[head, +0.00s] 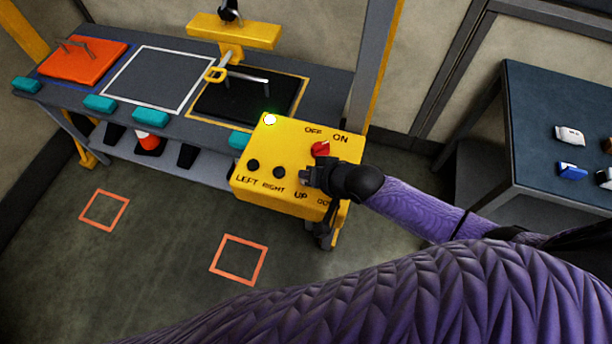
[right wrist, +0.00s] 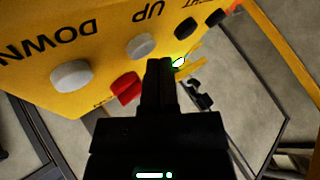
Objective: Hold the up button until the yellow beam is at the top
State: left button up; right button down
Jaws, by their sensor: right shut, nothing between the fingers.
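The yellow control box (head: 262,150) has LEFT, RIGHT, UP and DOWN labels, a red knob (head: 320,149) by OFF and ON, and a lit green lamp (head: 270,119). My right gripper (head: 307,176) is shut and empty, its tips close to the UP button. In the right wrist view the light grey UP button (right wrist: 140,45) is just beyond the fingertips (right wrist: 160,64); I cannot tell whether they touch. The DOWN button (right wrist: 72,75) is apart from them. My left gripper is out of view.
The bench carries an orange panel (head: 82,61) with a handle, an empty white-outlined square (head: 150,78) and a black panel (head: 240,103) with a handle. A dark table (head: 560,110) with small items stands right. A grey post (head: 370,60) rises behind the box.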

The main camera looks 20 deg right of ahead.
jog(key=shift+f+b, duration=0.3)
jog(key=shift+f, duration=0.2)
dwell(0.6)
dwell(3.3)
jog(key=shift+r+p, duration=0.9)
jog(key=shift+p, duration=0.1)
notch_tip(320, 180, up, 5)
jog(key=p, duration=0.5)
jog(key=shift+r, duration=0.1)
dwell(0.9)
